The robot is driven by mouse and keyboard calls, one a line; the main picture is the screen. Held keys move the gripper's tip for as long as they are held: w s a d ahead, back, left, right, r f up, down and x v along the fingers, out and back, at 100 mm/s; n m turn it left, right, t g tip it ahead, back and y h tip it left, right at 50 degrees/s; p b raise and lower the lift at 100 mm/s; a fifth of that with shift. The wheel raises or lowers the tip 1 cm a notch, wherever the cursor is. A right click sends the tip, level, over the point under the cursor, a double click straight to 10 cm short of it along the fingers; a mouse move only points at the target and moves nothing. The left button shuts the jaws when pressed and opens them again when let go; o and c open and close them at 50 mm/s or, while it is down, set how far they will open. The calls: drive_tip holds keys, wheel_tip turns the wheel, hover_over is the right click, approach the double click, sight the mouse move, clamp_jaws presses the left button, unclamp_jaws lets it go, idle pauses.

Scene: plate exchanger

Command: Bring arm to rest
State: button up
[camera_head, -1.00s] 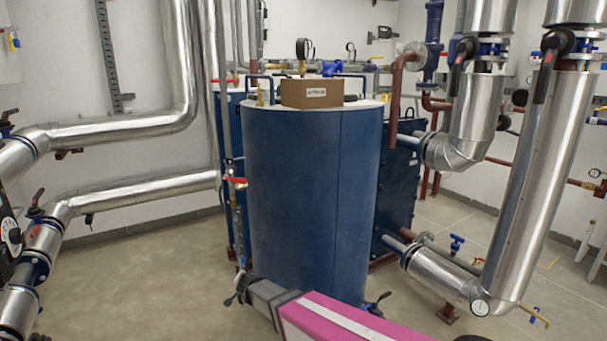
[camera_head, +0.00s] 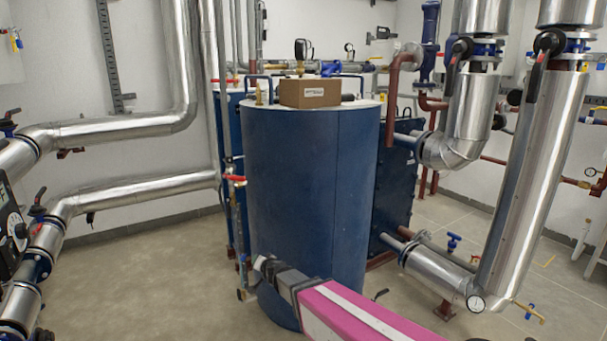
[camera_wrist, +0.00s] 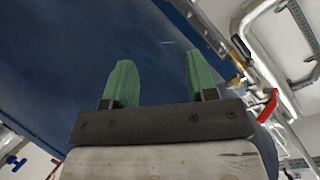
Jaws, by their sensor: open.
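My gripper (camera_wrist: 163,75) shows in the wrist view as two green fingers spread well apart on a dark bar, with nothing between them. A large blue tank (camera_wrist: 120,35) fills much of the space behind the fingers. In the head view my pink and grey arm reaches in from the bottom, in front of the lower part of the blue tank (camera_head: 310,190). My gripper's fingertips cannot be made out there. I cannot tell whether the arm touches the tank.
A brown box (camera_head: 309,93) sits on the tank top. A red-handled valve (camera_head: 235,179) is at the tank's left; its red handle also shows in the wrist view (camera_wrist: 267,106). Silver pipes (camera_head: 130,193) run left, and another silver pipe (camera_head: 530,180) stands right. The floor (camera_head: 130,290) at left is clear.

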drive_tip(key=s+d+g+h, duration=0.2)
drive_tip(key=s+d+g, duration=0.2)
drive_tip(key=d, duration=0.8)
drive_tip(key=s+d+n+g+h, duration=0.1)
drive_tip(key=s+d+g, duration=0.3)
drive_tip(key=s+d, duration=0.4)
drive_tip(key=s+d+n+g+h, duration=0.1)
drive_tip(key=s+d+g+h, duration=0.2)
drive_tip(key=d, duration=1.2)
drive_tip(key=s, duration=0.3)
drive_tip(key=shift+s+d+g, duration=0.3)
drive_tip(key=shift+d+g, duration=0.1)
